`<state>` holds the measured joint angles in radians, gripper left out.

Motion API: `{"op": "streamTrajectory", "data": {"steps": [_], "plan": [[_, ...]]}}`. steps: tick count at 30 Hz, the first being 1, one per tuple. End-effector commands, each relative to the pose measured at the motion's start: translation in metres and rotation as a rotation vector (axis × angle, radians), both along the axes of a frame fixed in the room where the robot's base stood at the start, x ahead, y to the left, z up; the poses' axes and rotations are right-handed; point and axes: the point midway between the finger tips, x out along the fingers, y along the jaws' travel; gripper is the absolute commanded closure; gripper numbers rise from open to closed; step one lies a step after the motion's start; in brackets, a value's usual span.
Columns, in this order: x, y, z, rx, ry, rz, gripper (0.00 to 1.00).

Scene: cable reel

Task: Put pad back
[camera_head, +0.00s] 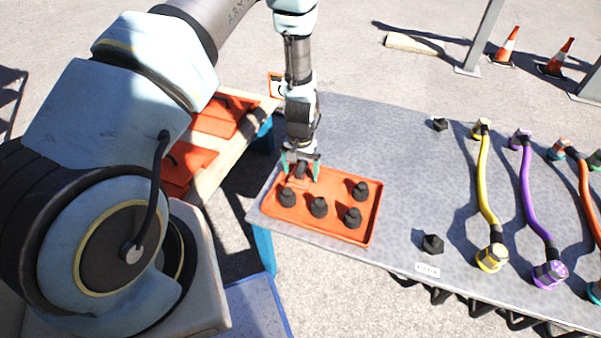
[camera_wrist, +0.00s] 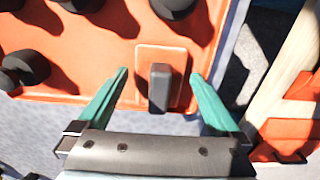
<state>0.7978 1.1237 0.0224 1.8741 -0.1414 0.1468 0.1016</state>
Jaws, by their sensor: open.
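An orange square pad with an upright dark handle (camera_wrist: 160,88) lies at the corner of the orange tray (camera_head: 370,230); its orange plate (camera_wrist: 147,58) shows in the wrist view. In the head view the pad (camera_head: 298,181) is at the tray's back left corner, partly hidden by my gripper. My gripper (camera_head: 301,172) is over that corner, pointing down. In the wrist view its teal fingers (camera_wrist: 158,76) are open, one on each side of the handle, with visible gaps. I cannot tell whether the pad rests flat on the tray floor.
Several black knobs (camera_head: 319,207) stand in the tray. A black piece (camera_head: 432,244) stands on the grey table (camera_head: 400,150), with a yellow cable (camera_head: 485,180) and a purple cable (camera_head: 530,195) to the right. A bench with orange trays (camera_head: 225,115) is at left.

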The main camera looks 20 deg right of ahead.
Motion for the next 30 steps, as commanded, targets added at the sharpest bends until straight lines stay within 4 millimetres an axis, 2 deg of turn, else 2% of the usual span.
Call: {"op": "streamTrajectory", "data": {"steps": [12, 18, 26, 29, 30], "plan": [[0.001, -0.001, 0.084, -0.003, -0.003, 0.0, 0.0], [0.0, -0.001, 0.105, -0.001, -0.001, -0.001, 0.0], [0.001, 0.002, 0.112, -0.001, -0.001, 0.004, 0.0], [0.009, 0.014, 0.126, -0.008, -0.006, 0.035, 0.0], [0.014, 0.023, 0.137, -0.013, -0.01, 0.058, 0.0]]}}
